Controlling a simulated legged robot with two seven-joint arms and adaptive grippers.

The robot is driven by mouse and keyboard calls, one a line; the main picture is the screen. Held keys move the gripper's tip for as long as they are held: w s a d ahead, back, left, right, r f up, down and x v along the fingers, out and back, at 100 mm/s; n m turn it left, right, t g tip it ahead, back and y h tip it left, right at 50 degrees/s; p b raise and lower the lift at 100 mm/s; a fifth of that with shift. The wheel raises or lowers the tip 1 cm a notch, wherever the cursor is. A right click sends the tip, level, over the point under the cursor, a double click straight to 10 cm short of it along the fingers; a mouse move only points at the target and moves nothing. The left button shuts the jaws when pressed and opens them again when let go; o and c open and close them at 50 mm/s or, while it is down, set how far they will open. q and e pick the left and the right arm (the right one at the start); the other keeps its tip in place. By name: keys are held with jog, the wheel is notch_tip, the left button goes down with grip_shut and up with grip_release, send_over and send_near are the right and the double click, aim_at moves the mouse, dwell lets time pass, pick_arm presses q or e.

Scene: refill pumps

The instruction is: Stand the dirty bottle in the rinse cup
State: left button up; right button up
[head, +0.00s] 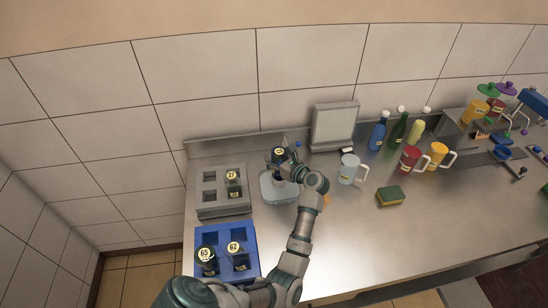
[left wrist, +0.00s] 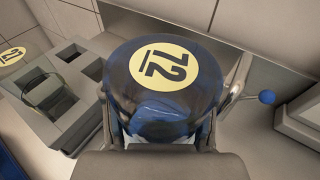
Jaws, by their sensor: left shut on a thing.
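My left gripper (head: 285,163) is shut on a dark, glassy bottle (head: 279,153) with a round yellow label on its top. In the left wrist view the held bottle (left wrist: 165,75) fills the middle, and its label reads 72. The bottle is between the two fingers and looks roughly upright. A pale grey rinse station (head: 270,192) lies below and around it in the head view. The gripper and bottle hide the cup's opening, so I cannot tell whether the bottle's base is inside it or above it. My right gripper is not in view.
A white mug (head: 347,170), sponge (head: 389,195) and grey stand (head: 333,127) are to the right. The front right counter is clear.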

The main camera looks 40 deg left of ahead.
pick_arm(q)
jog(key=shift+d, duration=0.25)
dwell(0.5)
jog(key=shift+f+b, duration=0.65)
jog(key=shift+b, duration=0.2)
dwell(0.5)
jog(key=o, duration=1.5)
notch_tip(320, 180, up, 9)
jog(key=p, duration=0.4)
